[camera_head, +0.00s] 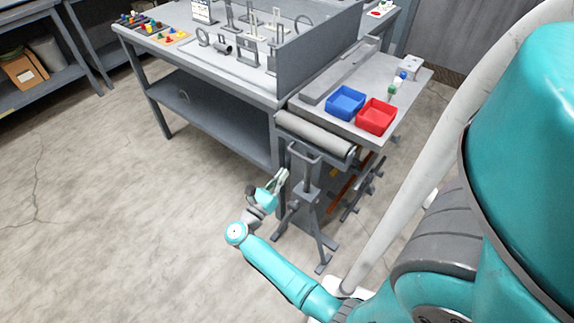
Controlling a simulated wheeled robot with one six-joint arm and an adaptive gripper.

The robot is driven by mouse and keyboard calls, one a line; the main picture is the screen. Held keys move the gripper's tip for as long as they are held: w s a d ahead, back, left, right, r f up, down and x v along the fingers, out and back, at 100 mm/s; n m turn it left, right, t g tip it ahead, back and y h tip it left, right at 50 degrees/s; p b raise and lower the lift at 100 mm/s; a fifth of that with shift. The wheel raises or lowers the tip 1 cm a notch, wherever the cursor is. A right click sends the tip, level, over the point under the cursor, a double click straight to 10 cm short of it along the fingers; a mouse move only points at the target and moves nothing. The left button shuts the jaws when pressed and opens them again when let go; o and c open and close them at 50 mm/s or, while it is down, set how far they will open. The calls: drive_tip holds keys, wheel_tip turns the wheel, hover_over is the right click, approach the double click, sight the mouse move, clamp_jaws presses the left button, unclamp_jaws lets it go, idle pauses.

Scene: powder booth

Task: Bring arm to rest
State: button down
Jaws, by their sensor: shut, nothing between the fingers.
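My gripper (281,176) is at the end of my teal arm (285,275), near the middle of the picture. It is small in the picture and looks shut, with nothing visible in it. The arm reaches out low over the floor from the lower right, with a bend at its elbow. The gripper appears just left of a grey metal stand (306,190); I cannot tell whether they touch.
A workbench (215,75) with fixtures and a tall grey panel (318,50) stands behind. A side table (330,112) holds a blue bin (345,102) and a red bin (376,117). A roller (315,136) hangs at its edge. The floor (110,220) at left is clear.

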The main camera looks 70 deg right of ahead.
drive_tip(key=shift+v, duration=2.55)
drive_tip(key=s+a+r+m+t+y, duration=0.4)
drive_tip(key=s+a+m+t+y, duration=0.2)
drive_tip(key=a, duration=0.3)
drive_tip(key=s+a+r+m+t+y, duration=0.3)
drive_tip(key=s+a+m+t+y, duration=0.3)
drive_tip(key=s+a, duration=0.3)
drive_tip(key=s+a+r+m+t+y, duration=0.4)
drive_tip(key=s+a+m+t+y, duration=0.2)
drive_tip(key=a, duration=0.4)
drive_tip(key=shift+s+a+r+y, duration=0.3)
drive_tip(key=shift+s+y, duration=0.55)
drive_tip(key=shift+y, duration=0.35)
